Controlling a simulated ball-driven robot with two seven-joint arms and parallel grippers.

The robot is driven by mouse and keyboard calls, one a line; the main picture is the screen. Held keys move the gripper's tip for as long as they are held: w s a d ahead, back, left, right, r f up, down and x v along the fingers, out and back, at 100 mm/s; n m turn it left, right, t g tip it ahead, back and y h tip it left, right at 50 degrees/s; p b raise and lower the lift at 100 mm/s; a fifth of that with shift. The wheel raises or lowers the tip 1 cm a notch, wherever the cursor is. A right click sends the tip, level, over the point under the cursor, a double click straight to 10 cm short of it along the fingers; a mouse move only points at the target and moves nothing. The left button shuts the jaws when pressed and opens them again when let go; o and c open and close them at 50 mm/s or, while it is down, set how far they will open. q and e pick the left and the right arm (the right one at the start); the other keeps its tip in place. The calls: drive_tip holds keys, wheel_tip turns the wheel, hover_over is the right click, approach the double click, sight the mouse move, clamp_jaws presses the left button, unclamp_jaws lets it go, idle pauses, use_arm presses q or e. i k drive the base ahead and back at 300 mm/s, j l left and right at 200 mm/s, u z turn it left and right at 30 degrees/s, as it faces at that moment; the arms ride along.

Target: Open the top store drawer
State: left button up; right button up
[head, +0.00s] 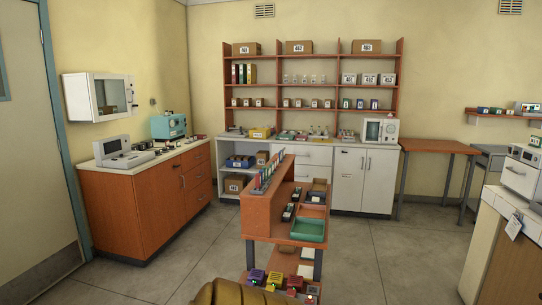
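Neither of my grippers is in view. Two sets of drawers show in the head view, and I cannot tell by any label which is the store. The white back cabinet has a wide top drawer (308,153) with a dark handle, and it looks shut. Its lower part is partly hidden by the orange shelf unit. The orange-brown cabinet on the left has a stack of drawers at its far end; their top drawer (196,157) also looks shut.
An orange shelf unit (262,218) with trays stands mid-floor, between me and the back cabinet. Grey floor (185,250) is free to its left and right. An orange table (438,146) stands back right, and a white-topped counter (512,208) juts in at right.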

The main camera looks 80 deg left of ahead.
sight(321, 155)
drive_tip(key=u, duration=2.4)
drive_tip(key=l+u, duration=0.1)
drive_tip(key=i+l+z, duration=0.55)
drive_tip(key=i+z, duration=0.2)
drive_tip(key=i+l+z, duration=0.1)
drive_tip(key=i+z, duration=0.25)
drive_tip(key=i+l, duration=0.1)
drive_tip(key=i, duration=0.5)
drive_tip(key=i+l, duration=0.1)
drive_tip(key=i, duration=0.55)
drive_tip(key=i+j+u, duration=0.2)
drive_tip(key=i+u, duration=0.3)
drive_tip(key=i, duration=0.5)
drive_tip(key=i+l+u, duration=0.2)
drive_tip(key=i+u, duration=0.25)
drive_tip(key=i, duration=0.5)
drive_tip(key=i+u, duration=0.1)
drive_tip(key=i, duration=0.65)
drive_tip(key=i+l+u, duration=0.15)
drive_tip(key=i, duration=0.65)
drive_tip(key=i+l+u, duration=0.1)
drive_tip(key=i, duration=0.65)
drive_tip(key=i+j+u, duration=0.15)
drive_tip(key=i, duration=0.4)
drive_tip(key=i+j+u, duration=0.2)
drive_tip(key=i, duration=0.4)
